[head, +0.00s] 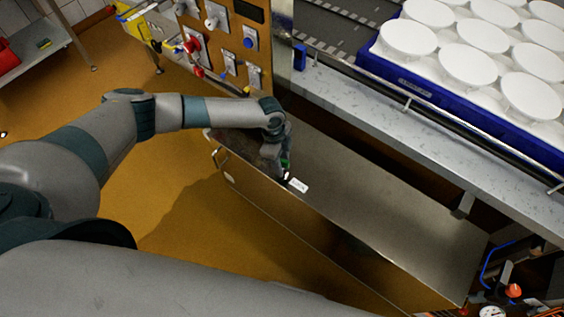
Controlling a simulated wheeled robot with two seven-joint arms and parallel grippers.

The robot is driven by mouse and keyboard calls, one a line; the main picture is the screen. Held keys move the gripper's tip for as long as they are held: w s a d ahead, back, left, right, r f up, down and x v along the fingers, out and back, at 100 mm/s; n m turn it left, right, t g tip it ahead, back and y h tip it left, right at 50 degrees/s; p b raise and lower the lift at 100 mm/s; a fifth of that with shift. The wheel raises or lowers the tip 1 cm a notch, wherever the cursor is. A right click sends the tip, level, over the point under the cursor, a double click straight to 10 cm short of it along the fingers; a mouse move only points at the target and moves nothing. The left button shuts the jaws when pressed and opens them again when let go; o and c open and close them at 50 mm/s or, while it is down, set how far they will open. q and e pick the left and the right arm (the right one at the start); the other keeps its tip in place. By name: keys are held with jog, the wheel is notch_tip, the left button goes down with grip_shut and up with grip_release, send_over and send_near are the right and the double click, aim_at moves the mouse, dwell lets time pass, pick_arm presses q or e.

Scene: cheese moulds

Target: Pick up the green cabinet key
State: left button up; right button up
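My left arm reaches in from the left, and my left gripper (285,172) points down at the left end of a long steel top. A small green piece (285,162), possibly the green key, shows right at the gripper, mostly hidden by it. A small white tag (298,185) with dark print lies or hangs just right of the fingertips. The fingers are too small and dark to tell whether they are open or shut on anything. My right gripper is out of view.
The steel cabinet (370,195) has a handle on its left front. Behind it runs a grey ledge (390,120) with a rail and a blue crate (440,95) of white moulds. A panel (235,45) with switches stands behind the gripper. A gauge (492,312) sits lower right. Orange floor is open at left.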

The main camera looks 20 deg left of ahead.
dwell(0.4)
pick_arm(q)
grip_shut()
jog(key=shift+r, duration=0.15)
